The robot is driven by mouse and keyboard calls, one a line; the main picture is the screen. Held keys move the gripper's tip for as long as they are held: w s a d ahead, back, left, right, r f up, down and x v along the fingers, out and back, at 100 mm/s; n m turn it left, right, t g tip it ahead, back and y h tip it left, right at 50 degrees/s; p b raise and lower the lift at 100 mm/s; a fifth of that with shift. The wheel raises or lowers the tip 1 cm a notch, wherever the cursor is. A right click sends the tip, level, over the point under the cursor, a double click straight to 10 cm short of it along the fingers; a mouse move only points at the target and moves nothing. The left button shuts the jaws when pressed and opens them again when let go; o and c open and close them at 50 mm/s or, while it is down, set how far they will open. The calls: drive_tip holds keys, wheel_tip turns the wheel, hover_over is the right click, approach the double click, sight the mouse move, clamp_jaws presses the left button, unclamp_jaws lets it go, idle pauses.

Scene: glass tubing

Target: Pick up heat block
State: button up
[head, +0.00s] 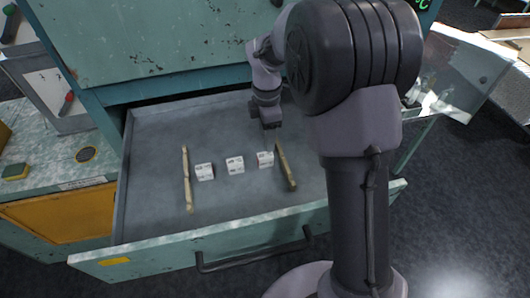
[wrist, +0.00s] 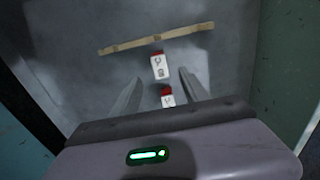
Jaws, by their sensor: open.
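Three small white blocks with printed marks lie in a row in the open drawer: a left block (head: 204,171), a middle block (head: 235,164) and a right block (head: 265,159). The print is too small to tell which is the heat block. My gripper (head: 268,122) is over the drawer, just behind the right block. In the wrist view my gripper (wrist: 161,76) is open and empty. One white block with a red end (wrist: 159,67) shows between and just beyond the fingertips. Another red-ended block (wrist: 168,98) shows between the fingers, partly hidden by my gripper's body.
A thin wooden strip (head: 186,178) lies left of the blocks and a second strip (head: 285,167) lies right of them. The drawer's front wall (head: 240,235) and side walls enclose them. The drawer floor around is bare.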

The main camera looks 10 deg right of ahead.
hover_over(265, 155)
drive_tip(key=f, duration=0.4)
drive_tip(key=shift+w+d, duration=0.25)
drive_tip(key=shift+w, duration=0.05)
drive_tip(key=shift+s+f+b, duration=0.2)
drive_tip(key=shift+f+b, duration=0.15)
drive_tip(key=shift+f, duration=0.1)
drive_tip(key=f, duration=0.2)
drive_tip(key=f+b, duration=0.1)
drive_tip(key=f, duration=0.1)
drive_tip(key=shift+a+f, duration=0.2)
drive_tip(key=shift+f, duration=0.2)
drive_tip(key=shift+s+r, duration=0.1)
drive_tip(key=shift+s, duration=0.05)
clamp_jaws()
